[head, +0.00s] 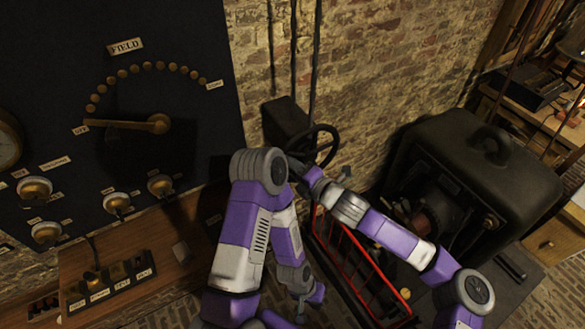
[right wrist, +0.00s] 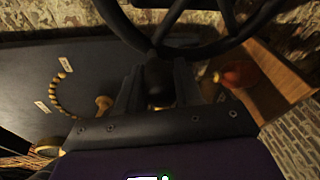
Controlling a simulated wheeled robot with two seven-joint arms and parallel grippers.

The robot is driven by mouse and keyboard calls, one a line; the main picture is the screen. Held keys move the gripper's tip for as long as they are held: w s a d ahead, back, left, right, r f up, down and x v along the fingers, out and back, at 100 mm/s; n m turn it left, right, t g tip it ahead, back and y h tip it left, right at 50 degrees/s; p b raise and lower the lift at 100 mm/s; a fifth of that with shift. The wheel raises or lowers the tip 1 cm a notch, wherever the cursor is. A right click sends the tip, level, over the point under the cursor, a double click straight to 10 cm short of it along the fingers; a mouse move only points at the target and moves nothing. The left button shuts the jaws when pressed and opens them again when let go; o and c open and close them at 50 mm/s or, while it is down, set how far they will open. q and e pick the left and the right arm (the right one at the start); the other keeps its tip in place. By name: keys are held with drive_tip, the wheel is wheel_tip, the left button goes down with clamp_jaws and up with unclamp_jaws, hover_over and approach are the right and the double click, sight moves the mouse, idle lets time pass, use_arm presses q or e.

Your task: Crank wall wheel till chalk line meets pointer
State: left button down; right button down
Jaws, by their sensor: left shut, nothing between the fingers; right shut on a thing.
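The dark wall wheel (head: 327,137) stands out from a dark box (head: 286,117) on the brick wall. My right gripper (head: 299,164) reaches it from the right and is partly hidden behind my left arm. In the right wrist view the wheel's rim and spokes (right wrist: 205,48) fill the top, and my right gripper (right wrist: 158,88) is shut on the wheel's dark handle (right wrist: 158,70). My left gripper (head: 300,308) hangs low at the bottom middle, shut and empty, apart from the wheel. I cannot make out a chalk line or a pointer on the wheel.
A dark panel (head: 75,70) with a brass lever (head: 140,124) and several knobs is at left, above a wooden bench (head: 150,262). A red rail guard (head: 345,262) stands below the wheel, before a large dark machine (head: 480,165). A cluttered bench (head: 545,105) is at far right.

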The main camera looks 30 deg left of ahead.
drive_tip(key=shift+w+d+r, duration=0.1)
drive_tip(key=shift+w+r, duration=0.1)
drive_tip(key=shift+r, duration=0.15)
drive_tip(key=c, duration=1)
unclamp_jaws()
drive_tip(key=shift+o, duration=1.2)
drive_tip(key=shift+f, duration=0.15)
drive_tip(key=shift+s+d, duration=0.1)
drive_tip(key=v, duration=0.7)
drive_tip(key=shift+d, duration=0.2)
